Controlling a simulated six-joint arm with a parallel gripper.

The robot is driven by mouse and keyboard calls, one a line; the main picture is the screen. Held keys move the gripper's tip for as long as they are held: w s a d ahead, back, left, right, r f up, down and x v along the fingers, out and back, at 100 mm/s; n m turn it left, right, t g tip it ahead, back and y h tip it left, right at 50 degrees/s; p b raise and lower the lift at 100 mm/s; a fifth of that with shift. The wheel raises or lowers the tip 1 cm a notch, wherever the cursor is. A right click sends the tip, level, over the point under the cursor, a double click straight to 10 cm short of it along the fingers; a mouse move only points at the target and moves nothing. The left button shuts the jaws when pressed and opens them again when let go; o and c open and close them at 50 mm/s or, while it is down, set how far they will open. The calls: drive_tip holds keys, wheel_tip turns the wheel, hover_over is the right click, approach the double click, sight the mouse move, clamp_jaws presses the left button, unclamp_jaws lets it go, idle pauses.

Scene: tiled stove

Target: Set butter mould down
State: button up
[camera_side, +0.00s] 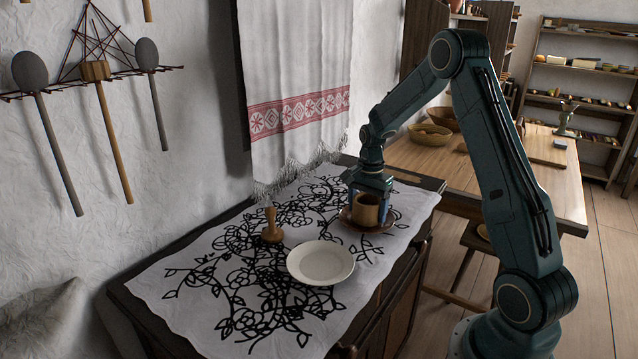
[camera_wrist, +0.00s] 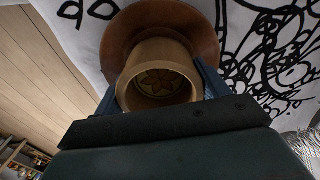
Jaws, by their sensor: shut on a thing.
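The butter mould (camera_side: 366,209) is a light wooden cup shape, upright with its open top up. It is on or just above a brown saucer-like plate (camera_side: 348,222); I cannot tell whether it touches. My gripper (camera_side: 369,205) comes down from above, with its blue fingers on either side of the mould, shut on it. In the wrist view the mould (camera_wrist: 160,57) shows a carved flower pattern inside, the brown plate (camera_wrist: 120,32) lies behind it, and my fingers (camera_wrist: 160,88) flank it.
A white plate (camera_side: 320,263) lies in front of the brown plate on the patterned cloth (camera_side: 190,300). A wooden stamp-like piece (camera_side: 272,232) stands to the left. A hanging towel (camera_side: 297,75) is behind. The cloth's front left is clear.

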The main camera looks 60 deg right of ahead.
drive_tip(key=shift+f, duration=0.2)
drive_tip(key=shift+f, duration=0.15)
drive_tip(key=o, duration=0.9)
drive_tip(key=shift+c, duration=0.2)
wheel_tip(320, 180, up, 12)
drive_tip(key=shift+a+r, duration=0.1)
drive_tip(key=shift+r, duration=0.1)
idle(0.5)
